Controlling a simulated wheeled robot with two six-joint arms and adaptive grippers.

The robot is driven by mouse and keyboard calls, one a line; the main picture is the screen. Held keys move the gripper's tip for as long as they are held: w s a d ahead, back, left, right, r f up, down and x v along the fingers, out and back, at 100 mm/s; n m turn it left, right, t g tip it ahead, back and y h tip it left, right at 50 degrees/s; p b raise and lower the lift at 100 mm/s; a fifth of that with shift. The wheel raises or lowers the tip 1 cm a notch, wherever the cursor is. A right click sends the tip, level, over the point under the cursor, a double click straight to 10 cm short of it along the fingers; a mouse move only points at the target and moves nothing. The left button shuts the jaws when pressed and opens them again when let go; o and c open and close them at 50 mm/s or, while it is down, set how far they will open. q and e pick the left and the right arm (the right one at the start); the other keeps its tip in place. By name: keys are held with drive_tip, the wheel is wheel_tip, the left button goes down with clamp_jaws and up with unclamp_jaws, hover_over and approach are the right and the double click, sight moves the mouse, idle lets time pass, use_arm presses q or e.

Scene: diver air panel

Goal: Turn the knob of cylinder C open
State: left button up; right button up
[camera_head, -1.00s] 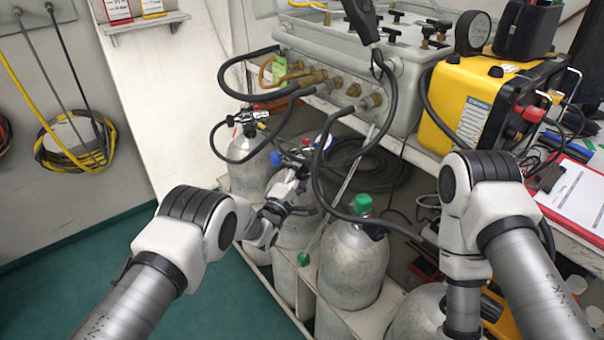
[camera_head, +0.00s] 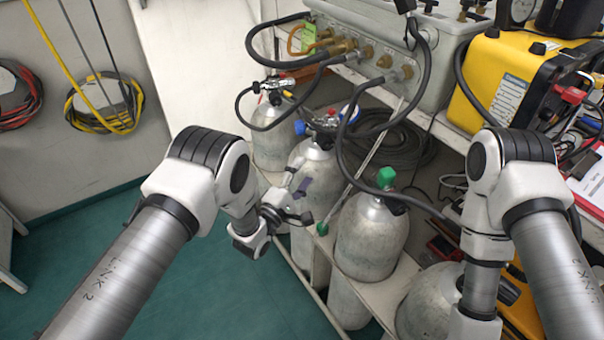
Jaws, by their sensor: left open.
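Several grey gas cylinders stand in a rack below the panel; no letters are readable, so I cannot tell which is C. The middle cylinder (camera_head: 318,172) has a blue knob (camera_head: 299,127) and a gauge on its valve. The back cylinder (camera_head: 272,143) has a black-hosed regulator. The front cylinder (camera_head: 371,237) carries a green knob (camera_head: 387,177) on top. My left gripper (camera_head: 305,196) is open and empty, in front of the middle cylinder's body, below the blue knob and apart from it. My right arm comes down at the right; its gripper is out of view.
The grey air panel (camera_head: 385,55) with brass fittings and black hoses overhangs the cylinders. A yellow unit (camera_head: 515,85) stands at its right. Another cylinder (camera_head: 430,300) is low, beside my right arm. Green floor (camera_head: 200,285) at left is clear.

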use_arm(q)
drive_tip(key=c, duration=0.4)
drive_tip(key=w+a+f+n+g+y+p, duration=0.45)
drive_tip(key=a+f+n+y+p, duration=0.25)
drive_tip(key=a+f+n+y, duration=0.45)
drive_tip(key=s+a+f+n+g+p, duration=0.1)
drive_tip(key=a+f+n+g+p, duration=0.1)
drive_tip(key=a+g, duration=0.15)
drive_tip(key=n+t+h+p, duration=0.1)
drive_tip(key=n+h+p, duration=0.9)
drive_tip(key=n+h, duration=0.55)
approach(331, 144)
drive_tip(key=w, duration=0.1)
drive_tip(key=shift+m, duration=0.4)
drive_tip(key=b+x, duration=0.3)
drive_tip(key=f+b+x, duration=0.1)
drive_tip(key=b+x, duration=0.6)
drive_tip(key=shift+w+d+f, duration=0.1)
drive_tip(key=shift+w+f, duration=0.15)
drive_tip(key=shift+w, duration=0.1)
drive_tip(key=shift+w+d+r+b, duration=0.15)
drive_tip(key=shift+w+d+b, duration=0.1)
drive_tip(key=shift+b, duration=0.2)
drive_tip(key=shift+w+d+r, duration=0.1)
drive_tip(key=shift+d+r, duration=0.05)
drive_tip(key=shift+r, duration=0.1)
